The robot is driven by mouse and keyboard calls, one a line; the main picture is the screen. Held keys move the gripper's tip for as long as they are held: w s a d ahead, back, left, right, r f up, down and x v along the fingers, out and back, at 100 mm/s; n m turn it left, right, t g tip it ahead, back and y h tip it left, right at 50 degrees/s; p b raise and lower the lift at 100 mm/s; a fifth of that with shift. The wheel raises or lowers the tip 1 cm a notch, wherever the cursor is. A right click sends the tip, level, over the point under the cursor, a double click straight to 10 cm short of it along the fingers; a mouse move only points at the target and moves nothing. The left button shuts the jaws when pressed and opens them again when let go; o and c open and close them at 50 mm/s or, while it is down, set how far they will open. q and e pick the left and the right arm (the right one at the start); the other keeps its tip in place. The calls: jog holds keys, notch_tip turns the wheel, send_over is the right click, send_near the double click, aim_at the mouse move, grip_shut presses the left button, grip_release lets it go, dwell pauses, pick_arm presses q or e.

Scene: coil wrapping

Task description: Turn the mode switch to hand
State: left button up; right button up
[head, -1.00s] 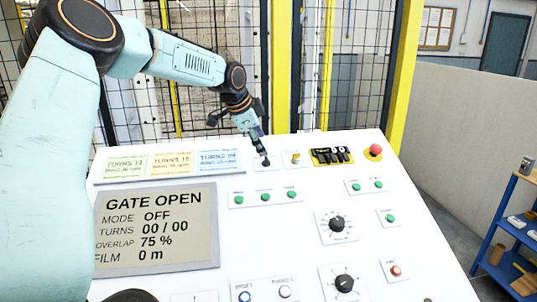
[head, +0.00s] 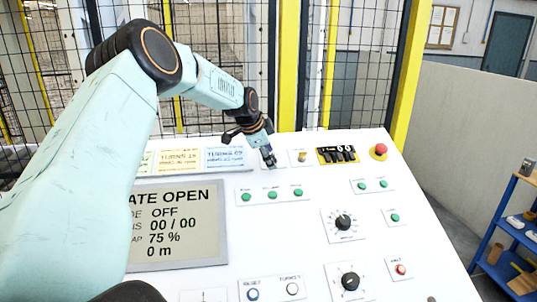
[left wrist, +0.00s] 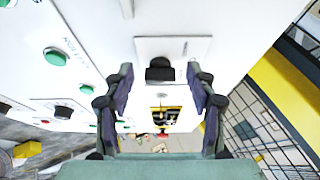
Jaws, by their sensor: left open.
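The mode switch appears to be the black knob (left wrist: 160,70) on a white plate, seen in the left wrist view between my left fingers. I cannot read its label. In the head view my left gripper (head: 270,162) is over the top row of the panel and hides this knob. My left gripper also shows in the left wrist view (left wrist: 160,84), open, with one finger on each side of the knob and not closed on it. The display (head: 178,225) reads mode OFF and gate open. My right gripper is not in view.
A mesh fence with yellow posts stands behind. A blue shelf (head: 508,235) is at the right.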

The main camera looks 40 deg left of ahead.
pick_arm(q)
jog(key=shift+w+a+f, duration=0.1)
jog(key=shift+w+f, duration=0.15)
jog(key=shift+w, duration=0.1)
jog(key=shift+w+f, duration=0.15)
jog(key=shift+w, duration=0.2)
jog(key=shift+c, duration=0.5)
jog(key=shift+d, duration=0.35)
jog(key=shift+c, duration=0.8)
jog(key=shift+d+r, duration=0.25)
jog(key=shift+c, duration=0.8)
jog(key=shift+s+d+r, duration=0.1)
jog(key=shift+s+r, duration=0.1)
jog(key=shift+s, duration=0.1)
jog(key=shift+c, duration=0.7)
jog(key=shift+s, duration=0.2)
jog(key=shift+c, duration=0.8)
jog(key=shift+a+f, duration=0.1)
jog(key=shift+a, duration=0.2)
jog(key=shift+c, duration=0.7)
jog(key=shift+a, duration=0.1)
jog(key=shift+c, duration=1.5)
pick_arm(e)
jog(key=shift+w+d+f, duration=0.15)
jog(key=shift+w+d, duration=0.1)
